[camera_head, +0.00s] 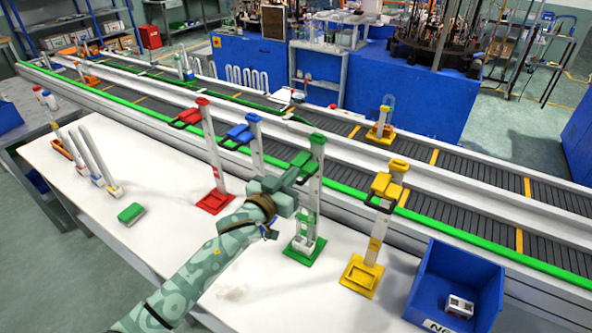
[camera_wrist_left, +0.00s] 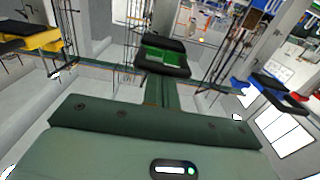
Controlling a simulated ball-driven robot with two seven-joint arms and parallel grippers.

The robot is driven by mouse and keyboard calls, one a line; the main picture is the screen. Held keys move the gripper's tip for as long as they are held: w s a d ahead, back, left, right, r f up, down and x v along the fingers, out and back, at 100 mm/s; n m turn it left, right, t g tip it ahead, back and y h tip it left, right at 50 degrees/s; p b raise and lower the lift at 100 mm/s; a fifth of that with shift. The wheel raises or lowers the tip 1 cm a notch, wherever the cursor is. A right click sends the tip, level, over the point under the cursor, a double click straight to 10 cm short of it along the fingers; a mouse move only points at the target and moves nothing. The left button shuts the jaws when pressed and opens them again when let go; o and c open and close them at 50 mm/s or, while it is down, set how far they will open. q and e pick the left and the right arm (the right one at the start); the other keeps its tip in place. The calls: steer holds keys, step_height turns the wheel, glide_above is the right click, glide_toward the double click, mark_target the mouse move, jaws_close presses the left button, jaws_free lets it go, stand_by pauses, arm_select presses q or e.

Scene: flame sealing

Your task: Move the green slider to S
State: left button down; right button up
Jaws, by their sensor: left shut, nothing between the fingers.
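The green stand has a green base (camera_head: 304,250) and a tall upright post with a green cap (camera_head: 317,138). The green slider (camera_head: 302,160) sits high on this post, a little below the cap. My left gripper (camera_head: 292,180) is at the slider, its fingers shut with nothing between them. Whether they touch the slider I cannot tell. In the left wrist view, the green slider (camera_wrist_left: 166,58) with its black edges is straight ahead of the gripper. No S mark is legible. My right gripper is not in view.
A blue bin (camera_head: 420,290) stands at the right, a green-and-white block (camera_head: 131,213) lies at the left. The conveyor (camera_head: 450,213) runs behind. The white table is clear at the left front.

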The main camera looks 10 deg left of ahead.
arm_select(q)
step_height(320, 180, down, 12)
steer(key=b, duration=0.8)
steer(key=shift+f, duration=0.15)
stand_by(1.7)
steer(key=shift+r+p, duration=0.8)
steer(key=shift+p, duration=0.1)
steer(key=p+v, duration=0.5)
steer(key=v, duration=0.5)
steer(key=shift+p, duration=0.4)
